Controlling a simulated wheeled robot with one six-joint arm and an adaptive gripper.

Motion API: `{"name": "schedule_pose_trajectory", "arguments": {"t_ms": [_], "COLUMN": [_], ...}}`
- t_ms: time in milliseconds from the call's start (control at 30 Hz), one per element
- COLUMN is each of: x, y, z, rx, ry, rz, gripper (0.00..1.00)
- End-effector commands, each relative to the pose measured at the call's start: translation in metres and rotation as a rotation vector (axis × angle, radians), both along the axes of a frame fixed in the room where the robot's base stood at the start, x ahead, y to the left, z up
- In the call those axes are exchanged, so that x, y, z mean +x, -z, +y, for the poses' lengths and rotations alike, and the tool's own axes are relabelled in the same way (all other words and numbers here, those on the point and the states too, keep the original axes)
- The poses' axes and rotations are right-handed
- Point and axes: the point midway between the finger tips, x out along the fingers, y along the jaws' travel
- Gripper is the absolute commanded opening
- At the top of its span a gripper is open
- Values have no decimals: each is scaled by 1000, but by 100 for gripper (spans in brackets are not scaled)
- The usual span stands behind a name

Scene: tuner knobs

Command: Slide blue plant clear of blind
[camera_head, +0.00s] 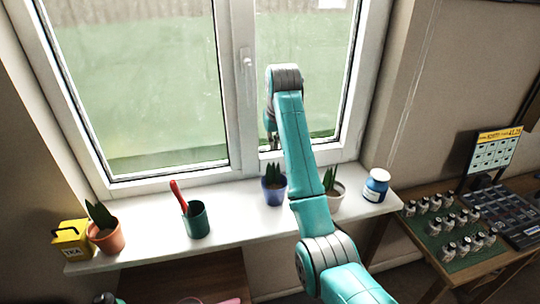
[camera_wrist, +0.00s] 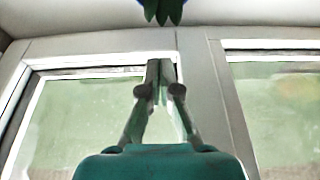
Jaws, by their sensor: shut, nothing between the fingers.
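The blue plant pot (camera_head: 273,190) with dark green leaves stands upright on the white windowsill, just left of my arm. In the wrist view its leaves (camera_wrist: 161,10) hang from the top edge, with a sliver of blue pot. My gripper (camera_wrist: 160,78) is shut and empty, its fingertips together. It is in front of the window and apart from the plant. In the head view my wrist is above the blue pot, and the fingers are mostly hidden. I cannot make out a blind; thin pale cords (camera_head: 412,85) hang on the wall at right.
The sill is clear between the green and blue pots.

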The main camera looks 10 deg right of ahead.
Motion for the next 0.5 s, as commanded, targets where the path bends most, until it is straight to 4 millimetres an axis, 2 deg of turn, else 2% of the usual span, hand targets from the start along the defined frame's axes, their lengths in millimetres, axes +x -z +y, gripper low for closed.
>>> {"name": "schedule_pose_trajectory", "arguments": {"t_ms": [167,500], "x": [6,26], "y": [20,77], "z": [0,0], "rx": [0,0], "ry": [0,0], "rz": [3,3], "gripper": [0,0]}}
